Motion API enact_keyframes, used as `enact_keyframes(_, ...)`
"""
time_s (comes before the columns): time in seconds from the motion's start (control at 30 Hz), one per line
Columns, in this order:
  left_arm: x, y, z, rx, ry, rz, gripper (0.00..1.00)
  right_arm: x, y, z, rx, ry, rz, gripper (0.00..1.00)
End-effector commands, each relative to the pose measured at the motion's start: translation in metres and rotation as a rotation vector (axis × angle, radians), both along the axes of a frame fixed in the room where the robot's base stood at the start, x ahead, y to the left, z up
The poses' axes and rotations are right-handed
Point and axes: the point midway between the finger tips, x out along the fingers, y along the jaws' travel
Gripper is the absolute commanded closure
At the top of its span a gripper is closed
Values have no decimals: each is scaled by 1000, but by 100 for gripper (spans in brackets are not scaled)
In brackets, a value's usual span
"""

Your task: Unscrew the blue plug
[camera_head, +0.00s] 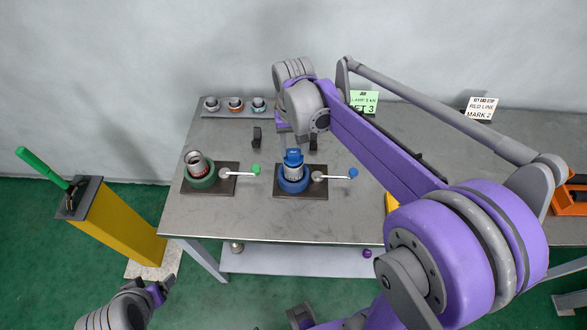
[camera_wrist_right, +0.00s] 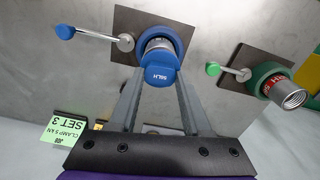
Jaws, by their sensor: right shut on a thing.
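The blue plug (camera_head: 293,155) sits on top of an upright pipe in the blue-ringed vise (camera_head: 292,183), which has a lever with a blue knob (camera_head: 353,173). In the right wrist view, the plug (camera_wrist_right: 160,75) carries small white lettering ending in "LH". My right gripper (camera_wrist_right: 160,88) has its fingers on either side of the plug and is shut on it; the exact contact is partly hidden. My left gripper (camera_head: 160,291) is low at the bottom left, away from the table, and its jaw opening is unclear.
A green vise (camera_head: 203,178) holds another pipe; its lever has a green knob (camera_head: 256,169). A rack (camera_head: 235,113) holds several fittings. A green sign (camera_head: 364,101) reads "CLAMP 5 KN SET 3"; a white sign (camera_head: 481,108) reads "RED LINE MARK 2". A yellow post (camera_head: 125,228) stands left.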

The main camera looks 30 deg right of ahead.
Motion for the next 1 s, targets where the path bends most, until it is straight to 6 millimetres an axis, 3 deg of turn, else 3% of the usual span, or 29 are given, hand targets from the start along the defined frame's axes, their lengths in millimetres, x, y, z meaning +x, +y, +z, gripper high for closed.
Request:
enact_keyframes(0.33,2,0,5,0,-3,0,22,0,0,7,0,0,0,100)
enact_keyframes(1.0,11,0,30,0,-21,0,22,1,0,40,0,-1,0,100)
